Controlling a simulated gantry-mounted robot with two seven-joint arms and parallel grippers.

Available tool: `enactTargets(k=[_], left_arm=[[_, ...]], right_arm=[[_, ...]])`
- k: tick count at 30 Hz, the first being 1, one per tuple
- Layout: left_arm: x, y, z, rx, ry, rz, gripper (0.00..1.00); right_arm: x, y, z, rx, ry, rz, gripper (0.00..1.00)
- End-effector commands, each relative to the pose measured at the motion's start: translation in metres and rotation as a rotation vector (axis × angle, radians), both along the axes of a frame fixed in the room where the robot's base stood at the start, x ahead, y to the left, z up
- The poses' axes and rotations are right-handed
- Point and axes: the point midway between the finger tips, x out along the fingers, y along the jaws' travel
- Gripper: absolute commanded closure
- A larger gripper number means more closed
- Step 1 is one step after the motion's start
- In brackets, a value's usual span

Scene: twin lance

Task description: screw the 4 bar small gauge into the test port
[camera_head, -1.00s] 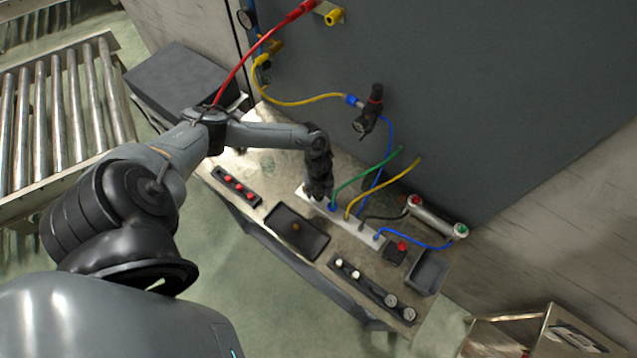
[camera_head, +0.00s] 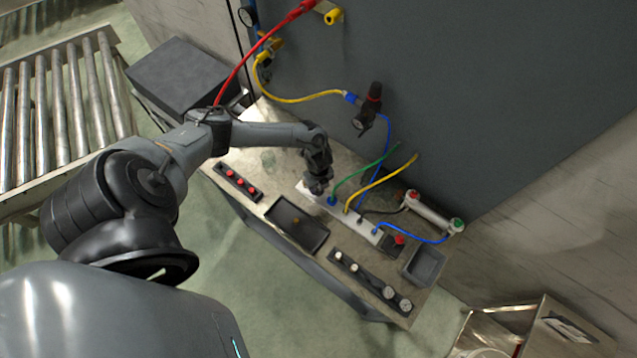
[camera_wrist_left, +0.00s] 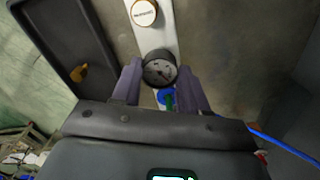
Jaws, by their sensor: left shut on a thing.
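My left gripper (camera_head: 317,188) is over the left end of the pale manifold bar (camera_head: 363,230). In the left wrist view its fingers (camera_wrist_left: 160,84) are shut on a small round gauge (camera_wrist_left: 159,68) with a dark rim and a grey dial. The dial's range is too small to read. The gauge appears over the manifold bar (camera_wrist_left: 157,37); its stem is hidden, so I cannot tell whether it touches a port. A round brass-rimmed piece with a white labelled face (camera_wrist_left: 144,12) is on the bar beyond the gauge. My right gripper is not in view.
Green, yellow and blue hoses rise near the gripper; a blue fitting (camera_wrist_left: 166,97) sits close by the fingers. A dark tray (camera_head: 285,212) holds a brass piece (camera_wrist_left: 78,72). A rack with gauges (camera_head: 372,284) and a red-knobbed rack (camera_head: 238,182) stand on the bench.

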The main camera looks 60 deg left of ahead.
Motion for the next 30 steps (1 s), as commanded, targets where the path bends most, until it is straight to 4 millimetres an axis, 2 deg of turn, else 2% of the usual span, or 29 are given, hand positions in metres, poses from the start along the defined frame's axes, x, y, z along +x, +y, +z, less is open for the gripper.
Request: enactTargets(k=[5, 15, 28, 29, 30], left_arm=[[0.001, 0.0, -0.006, 0.001, -0.002, -0.278, 0.99], [0.002, -0.001, -0.008, 0.002, -0.001, -0.996, 0.99], [0.001, -0.002, -0.008, 0.001, -0.001, -1.838, 0.99], [0.001, -0.002, -0.001, -0.001, 0.0, -1.843, 0.54], [0.001, -0.002, 0.001, -0.002, 0.0, -1.836, 0.48]], right_arm=[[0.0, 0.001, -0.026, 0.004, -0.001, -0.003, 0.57], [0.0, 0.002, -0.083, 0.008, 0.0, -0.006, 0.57], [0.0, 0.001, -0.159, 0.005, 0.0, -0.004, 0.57], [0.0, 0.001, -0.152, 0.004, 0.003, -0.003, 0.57], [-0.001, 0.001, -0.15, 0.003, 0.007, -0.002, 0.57]])
